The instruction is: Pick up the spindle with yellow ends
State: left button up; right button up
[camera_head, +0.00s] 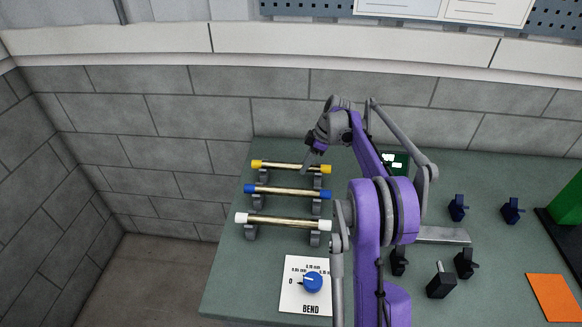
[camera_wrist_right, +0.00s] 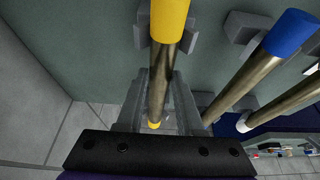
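The spindle with yellow ends (camera_head: 283,165) is brass and lies level in its grey holders, the rearmost of three. In the right wrist view the spindle (camera_wrist_right: 164,72) runs up the middle, with its near yellow end (camera_wrist_right: 169,18) at the top. My right gripper (camera_head: 308,168) is over the right part of this spindle. Its fingers (camera_wrist_right: 160,78) lie along both sides of the bar, very close to it; whether they touch is unclear. My left gripper is in neither view.
A blue-ended spindle (camera_head: 285,191) and a white-ended spindle (camera_head: 280,221) lie in front in holders. A dial panel (camera_head: 295,299) is nearer the table's front. Black and blue clamps, an orange sheet (camera_head: 553,297) and a green block (camera_head: 568,213) are at right. A wall stands behind.

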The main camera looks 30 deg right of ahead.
grip_shut()
jog(key=shift+r, duration=0.15)
dwell(0.9)
